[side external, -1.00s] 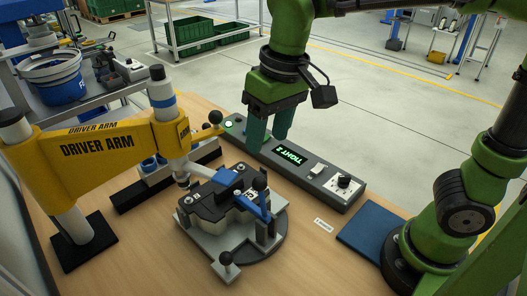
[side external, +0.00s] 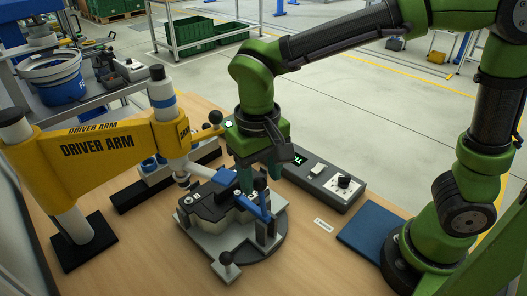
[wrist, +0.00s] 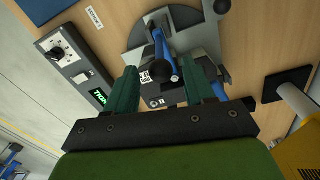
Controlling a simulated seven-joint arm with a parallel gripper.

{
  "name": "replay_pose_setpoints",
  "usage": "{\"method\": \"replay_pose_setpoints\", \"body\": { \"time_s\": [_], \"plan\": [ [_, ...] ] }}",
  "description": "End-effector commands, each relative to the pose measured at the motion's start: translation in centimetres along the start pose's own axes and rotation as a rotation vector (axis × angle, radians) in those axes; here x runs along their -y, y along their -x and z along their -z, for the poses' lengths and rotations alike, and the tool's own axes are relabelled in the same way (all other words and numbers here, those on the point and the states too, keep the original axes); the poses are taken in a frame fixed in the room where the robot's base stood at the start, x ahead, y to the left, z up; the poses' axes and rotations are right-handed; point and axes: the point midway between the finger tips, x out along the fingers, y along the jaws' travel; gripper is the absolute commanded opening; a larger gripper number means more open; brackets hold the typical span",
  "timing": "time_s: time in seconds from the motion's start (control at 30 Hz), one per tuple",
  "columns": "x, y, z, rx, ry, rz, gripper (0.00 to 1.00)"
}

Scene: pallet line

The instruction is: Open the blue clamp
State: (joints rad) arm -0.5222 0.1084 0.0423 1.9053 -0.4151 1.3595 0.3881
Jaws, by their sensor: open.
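The blue clamp (side external: 262,212) shows as a blue lever with a black ball knob on the grey round fixture (side external: 272,245). In the wrist view its blue lever (wrist: 159,45) lies between and beyond my fingertips. A dark part sits in the fixture, with another blue piece (side external: 228,176) across its back. My gripper (side external: 250,184) is right above the fixture, pointing down, with its green fingers close to the clamp's knob. In the wrist view my gripper (wrist: 161,76) is open, a finger on each side of the lever. I cannot tell whether the fingers touch it.
The yellow driver arm (side external: 95,145) reaches in from the left, close to the fixture. A grey control box (side external: 335,181) with a display and dial stands behind right. A blue mat (side external: 372,229) lies at the right.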

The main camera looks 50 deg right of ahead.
Motion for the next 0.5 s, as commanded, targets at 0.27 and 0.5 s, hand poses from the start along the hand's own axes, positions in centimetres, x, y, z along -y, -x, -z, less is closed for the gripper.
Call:
{"method": "replay_pose_setpoints", "body": {
  "time_s": [0.27, 0.5],
  "plan": [
    [0.0, -4.3, 0.0, 0.002, 0.0, -0.002, 0.54],
    [0.0, -5.2, 0.0, -0.001, 0.002, 0.0, 0.54]
  ]
}}
